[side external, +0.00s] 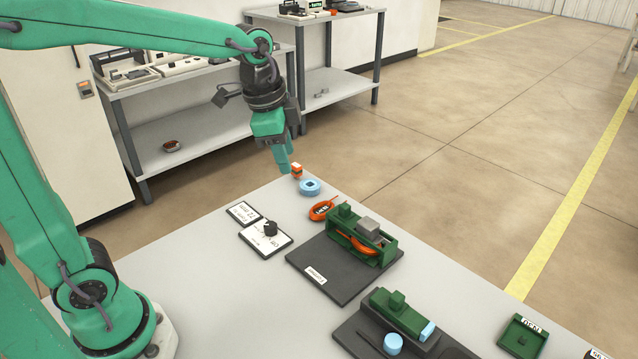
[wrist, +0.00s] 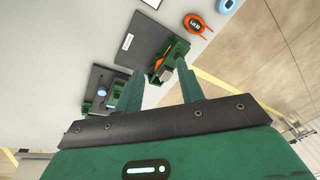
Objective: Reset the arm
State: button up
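My gripper (side external: 284,160) hangs in the air above the far edge of the grey table (side external: 200,290), pointing down. In the side view a green fixture (side external: 360,240) on a black board (side external: 315,262) holds a grey block (side external: 368,228) and an orange wire coil (side external: 357,246). The fixture also shows beyond the fingers in the wrist view (wrist: 178,52). My gripper is apart from it.
A blue ring (side external: 310,187), a small orange item (side external: 297,171) and an orange coil (side external: 322,210) lie near the far edge. A second black board (side external: 350,334) bears a green block and blue cylinder (side external: 393,344). A green tray (side external: 522,337) lies right. The left front table is clear.

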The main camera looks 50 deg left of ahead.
jog(key=s+a+n+t, duration=0.1)
jog(key=s+n+t, duration=0.1)
jog(key=s+n, duration=0.7)
jog(key=s, duration=0.5)
jog(key=shift+s+a+f+t, duration=0.15)
jog(key=shift+s+a+t, duration=0.1)
jog(key=shift+a+t, duration=0.15)
